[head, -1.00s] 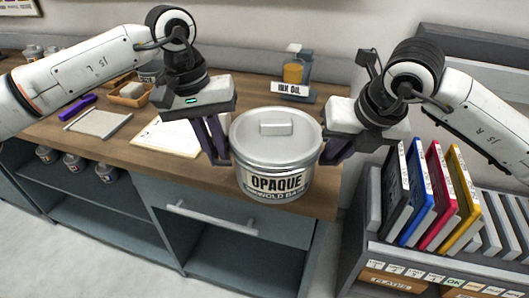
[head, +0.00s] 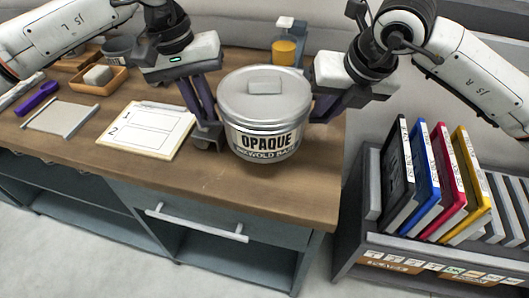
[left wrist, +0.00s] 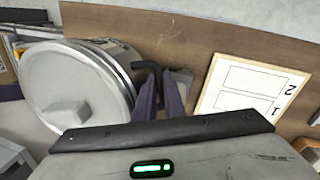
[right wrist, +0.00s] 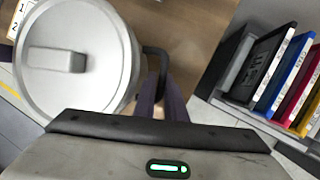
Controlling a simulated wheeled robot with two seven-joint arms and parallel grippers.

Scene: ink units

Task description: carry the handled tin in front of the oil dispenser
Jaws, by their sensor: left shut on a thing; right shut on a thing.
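The handled tin (head: 264,112) is a grey lidded pot labelled OPAQUE, held upright between my two grippers over the right part of the wooden counter. Its lid also shows in the left wrist view (left wrist: 75,80) and the right wrist view (right wrist: 75,55). My left gripper (head: 208,132) is shut on the tin's left handle (left wrist: 147,66). My right gripper (head: 320,108) is shut on its right handle (right wrist: 157,53). The oil dispenser (head: 286,47), with an amber container, stands behind the tin, partly hidden by it. I cannot tell whether the tin touches the counter.
A numbered sheet (head: 146,130) lies left of the tin. Further left are a wooden tray (head: 98,80), a purple item (head: 36,98) and a grey flat tray (head: 60,117). A rack of coloured binders (head: 440,190) stands right of the counter. The counter's front strip (head: 230,185) is clear.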

